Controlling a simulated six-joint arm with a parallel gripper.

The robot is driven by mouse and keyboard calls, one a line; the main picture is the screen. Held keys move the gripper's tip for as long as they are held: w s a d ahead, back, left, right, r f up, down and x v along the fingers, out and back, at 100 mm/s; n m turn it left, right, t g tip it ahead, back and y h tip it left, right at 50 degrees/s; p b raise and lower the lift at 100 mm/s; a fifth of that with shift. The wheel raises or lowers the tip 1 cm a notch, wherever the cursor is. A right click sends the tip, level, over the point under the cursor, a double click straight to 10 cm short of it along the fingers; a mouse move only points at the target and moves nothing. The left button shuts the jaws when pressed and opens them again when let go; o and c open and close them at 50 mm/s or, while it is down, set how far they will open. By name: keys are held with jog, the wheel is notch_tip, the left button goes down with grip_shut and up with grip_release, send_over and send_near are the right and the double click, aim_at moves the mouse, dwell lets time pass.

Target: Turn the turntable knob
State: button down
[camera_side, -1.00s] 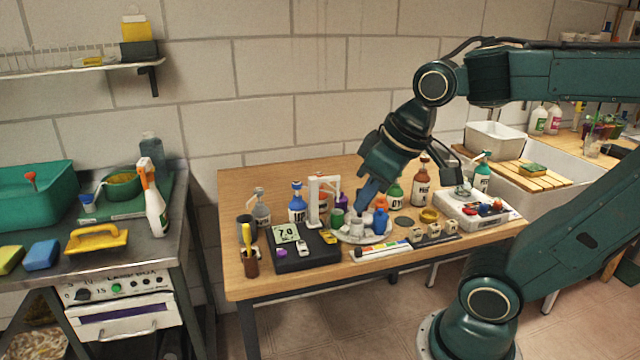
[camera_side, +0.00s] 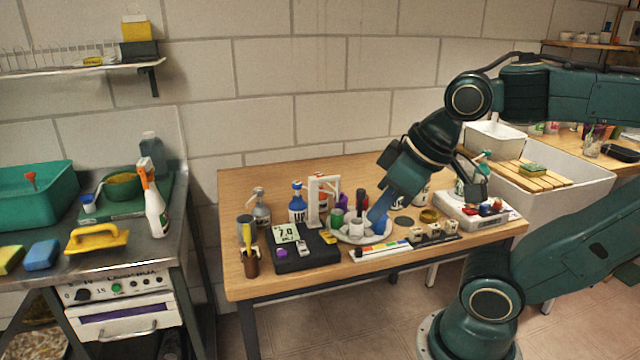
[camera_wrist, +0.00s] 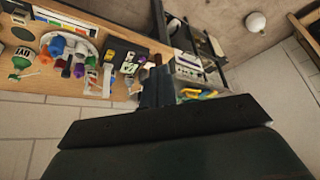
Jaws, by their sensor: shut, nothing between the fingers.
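The turntable is a pale round disc (camera_side: 343,237) near the front middle of the wooden table, carrying several small containers, including a blue one and a green one. A short grey-white piece (camera_side: 357,229) stands near its middle; I cannot tell if this is the knob. My gripper (camera_side: 375,217) is shut and empty, tilted down over the turntable's right side and hiding part of its load. I cannot tell whether the tip touches anything.
A black scale (camera_side: 305,255) sits left, a colour strip (camera_side: 380,250) in front, and a white device (camera_side: 478,217) at right. The table's back left is clear.

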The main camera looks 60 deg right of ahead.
dwell(0.4)
jog(key=c, duration=1.4)
grip_release()
jog(key=shift+w+d+r, duration=0.1)
jog(key=shift+w, duration=0.05)
jog(key=shift+o, duration=1.2)
jog(key=shift+w+d+r+m, duration=0.1)
jog(key=shift+w+r+m, duration=0.1)
jog(key=shift+m, duration=0.1)
jog(key=w+d+r+m+g+h, duration=0.1)
jog(key=w+d+r+m+g, duration=0.2)
jog(key=w+d+m, duration=1.1)
jog(key=d+f+m+g, duration=0.1)
jog(key=d+f+m, duration=0.2)
jog(key=d, duration=0.7)
jog(key=w+d+f+m+g+y, duration=0.1)
jog(key=d+f+m, duration=0.3)
jog(key=d, duration=0.7)
jog(key=shift+w+m+g, duration=0.25)
jog(key=shift+m+g, duration=0.05)
jog(key=shift+m, duration=0.9)
jog(key=shift+d, duration=0.1)
